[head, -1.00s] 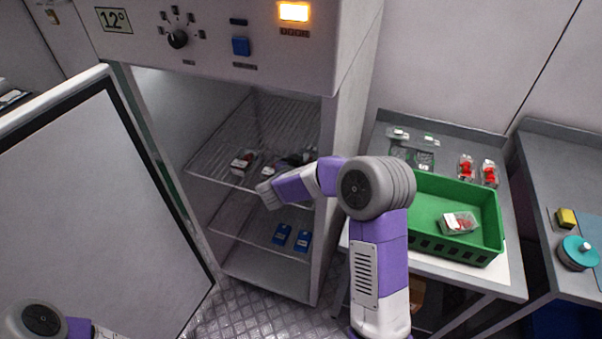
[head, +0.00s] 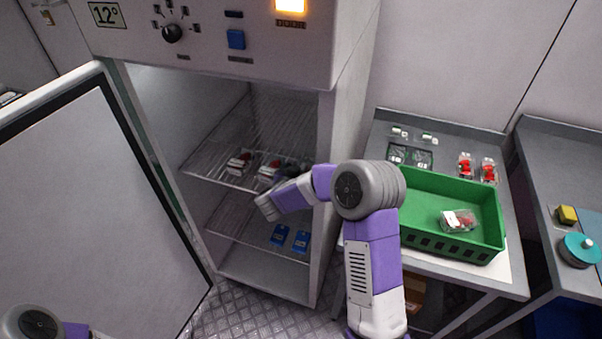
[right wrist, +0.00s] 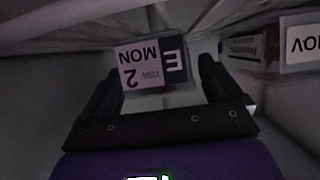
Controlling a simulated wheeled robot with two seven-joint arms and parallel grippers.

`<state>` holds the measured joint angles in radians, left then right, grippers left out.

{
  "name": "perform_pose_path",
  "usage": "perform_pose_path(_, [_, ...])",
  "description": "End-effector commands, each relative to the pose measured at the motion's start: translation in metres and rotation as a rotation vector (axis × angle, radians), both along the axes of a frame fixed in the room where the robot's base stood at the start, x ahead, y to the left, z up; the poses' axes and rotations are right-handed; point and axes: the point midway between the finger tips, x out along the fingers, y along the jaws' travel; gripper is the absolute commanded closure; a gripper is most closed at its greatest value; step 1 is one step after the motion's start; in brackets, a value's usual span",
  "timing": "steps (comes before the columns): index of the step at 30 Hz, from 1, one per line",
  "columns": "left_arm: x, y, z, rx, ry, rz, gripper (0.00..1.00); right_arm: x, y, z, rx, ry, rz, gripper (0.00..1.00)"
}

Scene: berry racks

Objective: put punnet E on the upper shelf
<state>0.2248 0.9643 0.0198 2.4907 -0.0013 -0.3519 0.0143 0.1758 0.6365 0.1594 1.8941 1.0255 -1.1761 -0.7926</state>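Punnet E (right wrist: 175,62) shows its label, "E", "MON" and "2", upside down in the right wrist view. My right gripper (right wrist: 162,68) has its fingers spread wide, with the label between and beyond them and gaps at the sides. In the head view my right arm reaches into the open cabinet, and the fingers are hard to make out. Two punnets sit on the upper wire shelf (head: 215,158): one at left (head: 239,163) and one beside it (head: 268,169), which appears to be punnet E. My left gripper is out of view.
Another labelled punnet (right wrist: 302,42) stands beside punnet E. The lower shelf (head: 235,220) is below, with blue boxes (head: 280,234) near its front. The cabinet door (head: 95,200) stands open at left. A green crate (head: 415,182) with a punnet (head: 458,220) is at right.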

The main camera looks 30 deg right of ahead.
Motion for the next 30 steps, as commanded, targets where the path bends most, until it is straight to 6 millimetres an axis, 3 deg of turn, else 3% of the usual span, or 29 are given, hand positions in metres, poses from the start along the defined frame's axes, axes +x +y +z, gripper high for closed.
perform_pose_path(8, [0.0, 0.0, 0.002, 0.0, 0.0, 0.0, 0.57, -0.001, 0.001, 0.006, 0.0, 0.0, 0.001, 0.08])
perform_pose_path(21, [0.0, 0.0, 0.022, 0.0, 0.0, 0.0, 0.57, -0.05, 0.064, 0.04, 0.0, 0.0, 0.004, 0.08])
perform_pose_path(30, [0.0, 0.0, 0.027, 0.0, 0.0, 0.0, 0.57, -0.068, 0.086, 0.05, 0.0, 0.0, 0.0, 0.08])
